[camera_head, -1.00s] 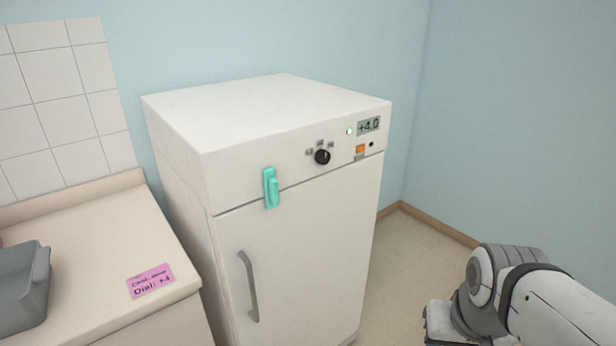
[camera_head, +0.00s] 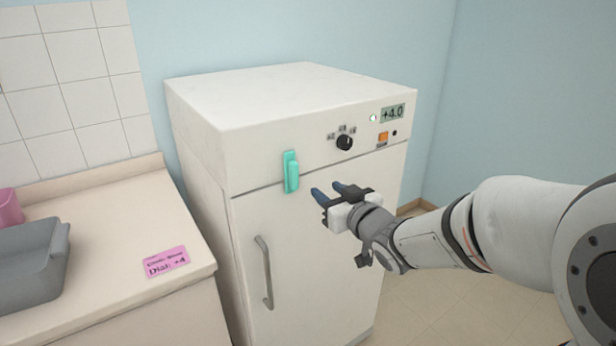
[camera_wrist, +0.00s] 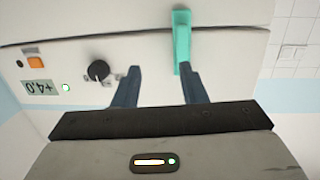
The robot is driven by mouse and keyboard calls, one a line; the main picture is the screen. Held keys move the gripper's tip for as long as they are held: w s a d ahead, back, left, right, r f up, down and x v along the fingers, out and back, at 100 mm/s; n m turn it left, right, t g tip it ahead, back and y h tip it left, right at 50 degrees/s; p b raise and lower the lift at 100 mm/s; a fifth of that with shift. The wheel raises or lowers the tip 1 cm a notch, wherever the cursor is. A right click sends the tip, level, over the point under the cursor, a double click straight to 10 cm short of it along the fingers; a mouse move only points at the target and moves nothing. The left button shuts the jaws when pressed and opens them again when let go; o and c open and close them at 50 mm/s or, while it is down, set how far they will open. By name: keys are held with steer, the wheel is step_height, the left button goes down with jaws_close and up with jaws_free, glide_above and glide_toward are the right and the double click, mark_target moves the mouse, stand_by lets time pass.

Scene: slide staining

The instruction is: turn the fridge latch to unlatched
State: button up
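The white fridge (camera_head: 330,235) stands against the blue wall. Its teal latch (camera_head: 291,172) sits upright across the seam between the top panel and the door. My gripper (camera_head: 326,190) is open and empty in front of the door, a little right of and below the latch in the head view. In the wrist view, which is upside down, the latch (camera_wrist: 181,42) shows beyond the finger on the right, and that fingertip overlaps its end. I cannot tell whether they touch. The open gripper (camera_wrist: 160,70) shows a wide gap between its dark blue fingers.
A black dial (camera_head: 344,142), an orange switch (camera_head: 383,137) and a +4.0 display (camera_head: 392,113) are on the top panel. A grey door handle (camera_head: 264,272) is below the latch. At left, a counter (camera_head: 110,215) holds a pink note (camera_head: 167,262) and a grey bin (camera_head: 32,265).

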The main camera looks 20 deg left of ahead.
mark_target(296, 175)
steer(key=shift+n+y, duration=0.5)
steer(key=shift+y, duration=0.4)
steer(key=w+a, duration=0.1)
steer(key=a, duration=0.1)
steer(key=w+a, duration=0.1)
steer(key=a, duration=0.2)
steer(key=w+a+p, duration=0.1)
steer(key=w+a, duration=0.1)
steer(key=a, duration=0.1)
steer(key=shift+w+a+r, duration=0.1)
steer(key=shift+a+r, duration=0.15)
steer(key=c, duration=0.8)
steer(key=shift+o, duration=0.2)
